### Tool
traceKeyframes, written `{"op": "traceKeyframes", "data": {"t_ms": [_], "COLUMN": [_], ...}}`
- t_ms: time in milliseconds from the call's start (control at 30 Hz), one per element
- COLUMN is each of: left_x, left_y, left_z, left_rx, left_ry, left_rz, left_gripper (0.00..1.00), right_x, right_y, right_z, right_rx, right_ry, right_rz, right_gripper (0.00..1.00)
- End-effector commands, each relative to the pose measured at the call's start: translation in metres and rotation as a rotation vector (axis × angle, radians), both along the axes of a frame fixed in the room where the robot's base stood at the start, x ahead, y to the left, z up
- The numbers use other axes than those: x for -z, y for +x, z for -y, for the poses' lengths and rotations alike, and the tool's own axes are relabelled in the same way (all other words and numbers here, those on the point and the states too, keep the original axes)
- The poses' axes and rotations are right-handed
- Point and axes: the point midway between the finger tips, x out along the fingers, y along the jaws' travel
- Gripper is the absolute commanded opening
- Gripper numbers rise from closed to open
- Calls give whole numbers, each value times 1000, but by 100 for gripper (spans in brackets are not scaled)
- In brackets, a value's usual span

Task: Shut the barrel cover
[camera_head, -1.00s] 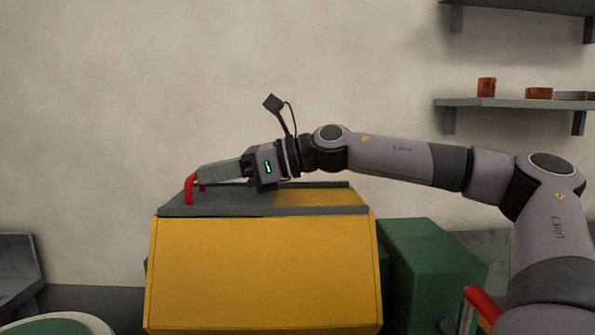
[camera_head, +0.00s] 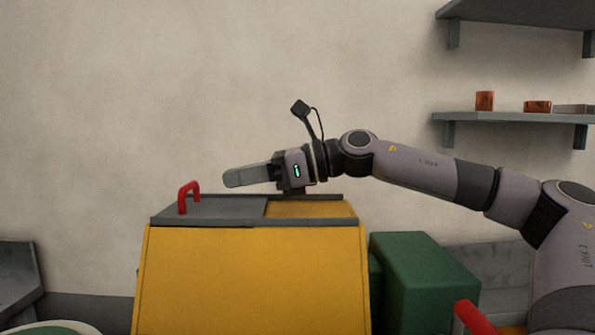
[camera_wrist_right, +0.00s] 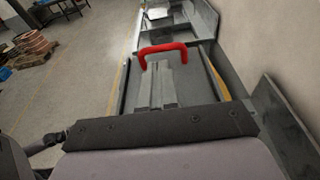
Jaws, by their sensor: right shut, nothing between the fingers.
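The barrel cover (camera_head: 225,208) is a dark grey flat plate on top of a yellow housing (camera_head: 250,280). It lies over the left part of the top, and a yellow strip (camera_head: 308,209) shows to its right between grey rails. A red handle (camera_head: 188,197) stands upright at the cover's left end. My right gripper (camera_head: 232,179) is shut and empty, above the cover and to the right of the handle, apart from it. In the right wrist view the handle (camera_wrist_right: 162,50) shows just beyond the shut fingers (camera_wrist_right: 162,80). My left gripper is not in view.
A green block (camera_head: 425,270) stands right of the housing. A red bar (camera_head: 474,318) shows at the lower right. Wall shelves (camera_head: 505,118) with small copper-coloured items are at the right. A pallet with coils (camera_wrist_right: 32,46) is on the floor.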

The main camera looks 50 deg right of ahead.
Motion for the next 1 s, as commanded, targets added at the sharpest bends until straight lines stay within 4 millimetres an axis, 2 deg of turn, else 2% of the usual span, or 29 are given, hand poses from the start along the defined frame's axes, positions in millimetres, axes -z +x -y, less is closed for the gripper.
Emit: {"op": "traceKeyframes", "data": {"t_ms": [700, 1000], "left_x": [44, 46], "left_y": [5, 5], "left_z": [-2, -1], "left_rx": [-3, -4], "left_ry": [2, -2], "left_rz": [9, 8], "left_gripper": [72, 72], "right_x": [-12, -16], "right_y": [-53, -63], "right_z": [44, 51], "right_rx": [3, 0], "right_ry": [0, 1], "right_rz": [3, -1], "right_gripper": [0, 0]}}
